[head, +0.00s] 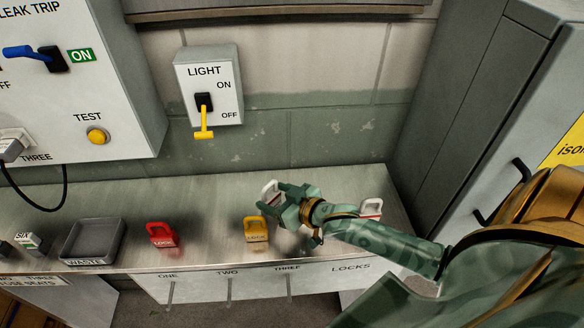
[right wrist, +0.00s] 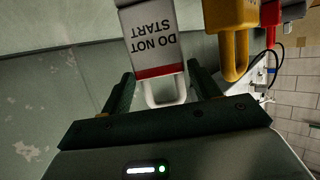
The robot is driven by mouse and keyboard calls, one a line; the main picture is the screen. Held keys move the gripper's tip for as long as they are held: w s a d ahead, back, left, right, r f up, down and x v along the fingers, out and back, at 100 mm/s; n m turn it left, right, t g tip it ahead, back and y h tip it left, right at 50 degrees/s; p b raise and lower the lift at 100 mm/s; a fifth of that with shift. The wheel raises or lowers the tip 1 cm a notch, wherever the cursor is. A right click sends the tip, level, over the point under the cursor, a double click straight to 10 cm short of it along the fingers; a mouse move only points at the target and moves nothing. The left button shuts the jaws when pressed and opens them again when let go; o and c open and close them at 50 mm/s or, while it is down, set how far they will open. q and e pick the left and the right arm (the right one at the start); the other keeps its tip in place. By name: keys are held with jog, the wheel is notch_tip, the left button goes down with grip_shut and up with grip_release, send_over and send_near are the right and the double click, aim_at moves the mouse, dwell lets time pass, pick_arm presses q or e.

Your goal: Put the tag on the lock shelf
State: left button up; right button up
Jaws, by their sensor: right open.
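A white tag (head: 270,189) with a red band stands at my right gripper (head: 274,202), above the label THREE. In the right wrist view the tag (right wrist: 155,45) reads DO NOT START, upside down. Its pale loop lies between the two fingers of the right gripper (right wrist: 163,86), which are open with gaps on both sides. A second white piece with a red stripe (head: 372,207) stands farther right, partly behind my right forearm. The metal shelf (head: 205,205) has ONE, TWO, THREE and LOCKS along its front edge. My left gripper is not in view.
A yellow lock (head: 256,230) and a red lock (head: 161,235) stand left of my right gripper. A grey WASTE tray (head: 70,240) is at the left. A LIGHT switch box (head: 209,85) hangs above. A grey cabinet (head: 470,110) bounds the right side.

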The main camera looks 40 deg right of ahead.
jog(key=p+v, duration=0.1)
jog(key=v, duration=0.9)
jog(key=shift+p, duration=0.3)
jog(key=shift+a, duration=0.15)
